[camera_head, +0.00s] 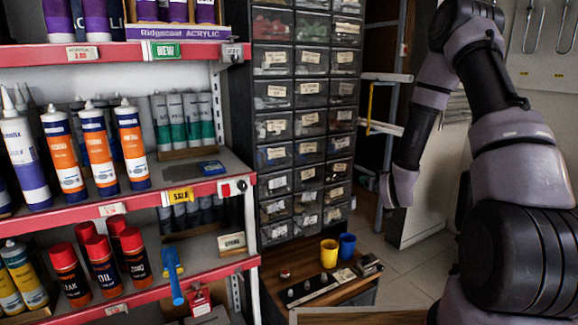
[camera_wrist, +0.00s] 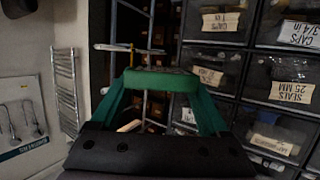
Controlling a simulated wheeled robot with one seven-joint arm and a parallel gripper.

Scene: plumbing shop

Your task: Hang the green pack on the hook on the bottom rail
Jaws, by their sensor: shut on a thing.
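In the wrist view, my gripper (camera_wrist: 160,92) shows as a dark body at the bottom with two green side pieces running up toward each other. A green block-like thing, which I take to be the green pack (camera_wrist: 160,79), spans their tips and is seen nearly edge-on. The gripper is shut on it. In the head view, neither my gripper nor the pack can be made out. The bottom red rail (camera_head: 137,294) runs along the lower shelf at the left. A red and white tag or pack (camera_head: 200,303) hangs near its right end; I cannot clearly make out a hook there.
Shelves at left hold orange tubes (camera_head: 94,148) and red-capped spray cans (camera_head: 102,265). A blue tool (camera_head: 174,275) stands out at the lower shelf. A drawer cabinet (camera_head: 303,120) stands mid-picture. Yellow (camera_head: 329,254) and blue (camera_head: 347,246) cups sit on a low bench. Floor at right is clear.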

